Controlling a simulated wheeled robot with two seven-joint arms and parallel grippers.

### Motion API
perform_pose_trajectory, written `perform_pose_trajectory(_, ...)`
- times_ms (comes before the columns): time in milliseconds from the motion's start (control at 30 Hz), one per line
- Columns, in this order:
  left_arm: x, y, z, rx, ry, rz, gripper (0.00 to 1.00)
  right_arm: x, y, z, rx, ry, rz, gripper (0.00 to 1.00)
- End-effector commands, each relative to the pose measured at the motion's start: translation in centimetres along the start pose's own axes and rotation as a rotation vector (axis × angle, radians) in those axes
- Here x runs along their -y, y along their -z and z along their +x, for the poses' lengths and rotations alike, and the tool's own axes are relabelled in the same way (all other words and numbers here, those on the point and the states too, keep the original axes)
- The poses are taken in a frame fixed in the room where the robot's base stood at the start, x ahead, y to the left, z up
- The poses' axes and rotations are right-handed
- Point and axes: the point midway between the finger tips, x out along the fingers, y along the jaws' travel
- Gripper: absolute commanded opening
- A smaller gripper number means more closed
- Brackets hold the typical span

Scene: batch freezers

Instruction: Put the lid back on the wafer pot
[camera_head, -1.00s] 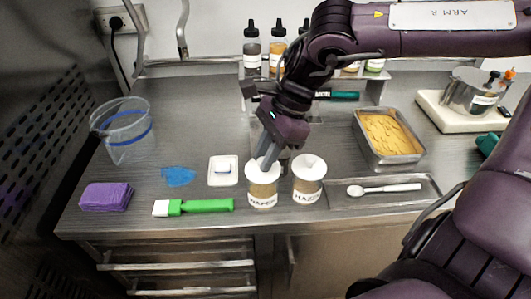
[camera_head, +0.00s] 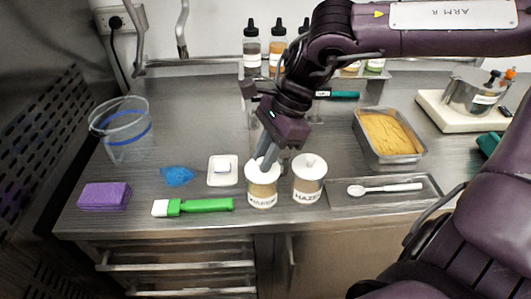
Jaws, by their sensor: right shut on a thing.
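The wafer pot (camera_head: 262,192) is a clear jar of tan contents with a printed label, upright near the front middle of the counter. Its white lid (camera_head: 252,171) shows at the pot's mouth, partly covered by my fingers. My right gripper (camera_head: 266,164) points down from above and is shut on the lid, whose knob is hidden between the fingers. The lid looks level and in line with the pot; I cannot tell whether it rests fully on the rim. My left gripper is not in view.
A lidded hazelnut pot (camera_head: 309,180) stands close on the right. A white square dish (camera_head: 222,181) and green-handled brush (camera_head: 200,205) lie left. A spoon (camera_head: 385,188) lies on a tray right, before a metal pan (camera_head: 405,160). Bottles stand behind.

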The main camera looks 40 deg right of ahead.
Motion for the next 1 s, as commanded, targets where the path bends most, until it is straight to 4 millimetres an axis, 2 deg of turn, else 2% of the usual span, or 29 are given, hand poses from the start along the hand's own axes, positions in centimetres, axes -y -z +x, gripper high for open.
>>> perform_pose_trajectory(900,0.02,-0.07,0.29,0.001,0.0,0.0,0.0,-0.01,0.01,0.03,0.0,0.0,-0.001,0.0)
perform_pose_trajectory(933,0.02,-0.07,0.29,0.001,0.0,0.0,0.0,-0.01,0.01,0.03,0.0,0.0,-0.001,0.23)
perform_pose_trajectory(1000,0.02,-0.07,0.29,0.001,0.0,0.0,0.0,-0.01,0.01,0.04,0.0,0.0,0.0,0.33)
